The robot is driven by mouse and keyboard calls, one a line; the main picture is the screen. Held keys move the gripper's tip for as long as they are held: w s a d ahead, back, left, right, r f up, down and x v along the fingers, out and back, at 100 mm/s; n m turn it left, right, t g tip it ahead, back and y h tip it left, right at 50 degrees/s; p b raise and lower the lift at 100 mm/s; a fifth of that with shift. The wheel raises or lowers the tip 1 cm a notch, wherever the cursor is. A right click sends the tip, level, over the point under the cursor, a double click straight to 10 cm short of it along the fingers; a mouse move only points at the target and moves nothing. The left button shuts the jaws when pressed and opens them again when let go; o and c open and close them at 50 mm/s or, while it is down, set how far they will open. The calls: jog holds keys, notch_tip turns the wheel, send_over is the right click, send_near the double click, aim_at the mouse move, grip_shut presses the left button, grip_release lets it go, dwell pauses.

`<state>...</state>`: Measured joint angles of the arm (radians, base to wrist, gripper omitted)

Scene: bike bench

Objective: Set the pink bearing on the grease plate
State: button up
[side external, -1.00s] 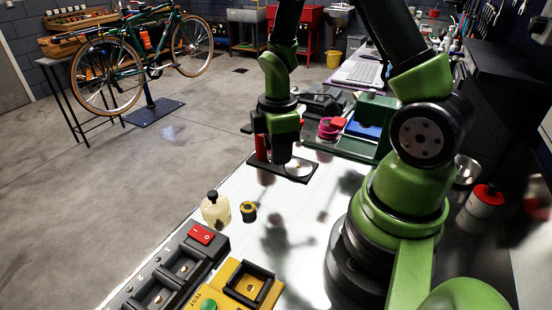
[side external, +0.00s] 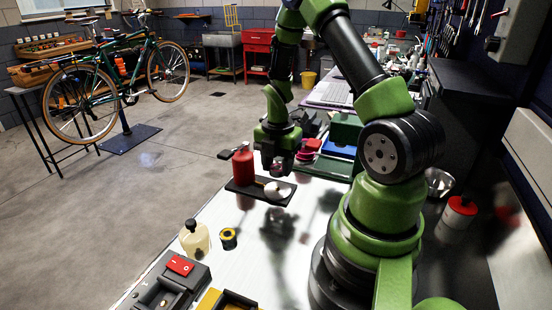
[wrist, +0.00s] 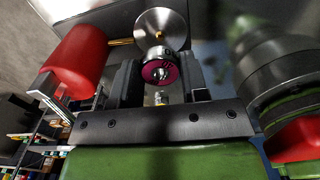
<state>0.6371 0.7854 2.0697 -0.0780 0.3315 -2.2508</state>
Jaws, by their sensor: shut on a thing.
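My gripper (side external: 277,168) is shut on the pink bearing (wrist: 158,71), a magenta-faced ring with a steel rim, held between the two dark fingers in the wrist view. In the side view the bearing is too small and shaded to make out clearly. The grease plate appears to be the round silver disc (side external: 278,190) on a flat black base (side external: 240,187). My gripper is above this disc in the side view, with a small gap. The disc also shows beyond the bearing in the wrist view (wrist: 160,20).
A red cylinder (side external: 243,165) stands on the black base, left of my gripper. A pale bottle (side external: 195,240) and a yellow-black round part (side external: 228,238) stand nearer the camera. A magenta ring-shaped item (side external: 309,147) and a green tray (side external: 322,168) lie behind.

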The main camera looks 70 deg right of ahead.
aim_at(278, 188)
jog(key=shift+f, duration=1.95)
jog(key=shift+f, duration=0.5)
jog(key=o, duration=0.7)
jog(key=shift+r, duration=5.45)
